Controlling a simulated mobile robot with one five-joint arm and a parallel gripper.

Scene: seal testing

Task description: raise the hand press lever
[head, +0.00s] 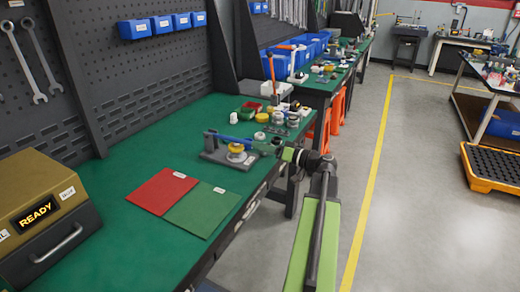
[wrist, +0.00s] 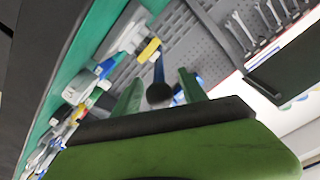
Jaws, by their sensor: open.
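The hand press (head: 212,151) stands on the green bench, with a grey base and a yellow round part (head: 236,149) on it. Its blue lever (head: 228,139) lies nearly level, running right toward my gripper (head: 266,146). In the wrist view the blue lever (wrist: 158,68) ends in a dark round knob (wrist: 159,94). The knob shows between the two green fingers of my gripper (wrist: 160,84), which are open with gaps on both sides. Whether a finger touches the knob I cannot tell. In the head view the knob is hidden by my gripper.
A red mat (head: 160,190) and a green mat (head: 202,209) lie in front of the press. A box with a READY display (head: 38,213) stands at the left. Behind are small parts and an orange-handled tool (head: 273,80).

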